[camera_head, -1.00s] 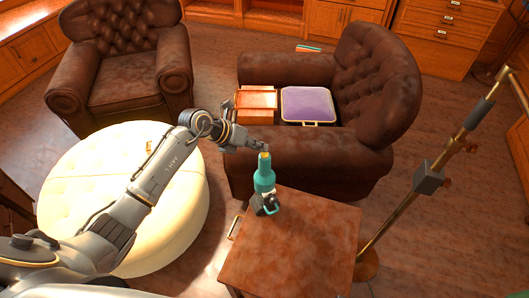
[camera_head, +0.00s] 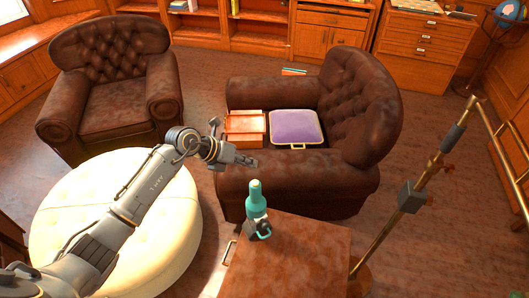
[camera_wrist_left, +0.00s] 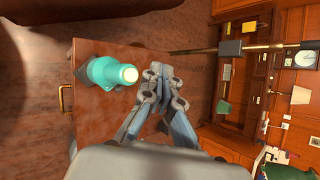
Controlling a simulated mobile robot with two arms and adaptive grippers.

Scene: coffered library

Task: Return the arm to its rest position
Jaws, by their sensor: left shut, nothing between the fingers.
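My left arm reaches in from the left in the head view, over the cream ottoman. Its gripper (camera_head: 248,161) is shut and empty, in front of the armchair seat and above and behind the teal bottle (camera_head: 256,206). In the left wrist view the gripper's fingers (camera_wrist_left: 160,75) are together with nothing between them. The teal bottle (camera_wrist_left: 103,73) shows to their left there, apart from them. It stands upright on the brown side table (camera_head: 300,262), with a small dark object (camera_head: 262,228) at its front. My right gripper is not in view.
A brown armchair (camera_head: 375,110) holds an orange box (camera_head: 244,128) and a purple cushioned case (camera_head: 294,127). A second armchair (camera_head: 115,100) stands at the back left. The cream ottoman (camera_head: 170,265) lies under my arm. A brass stand (camera_head: 428,168) rises right of the table.

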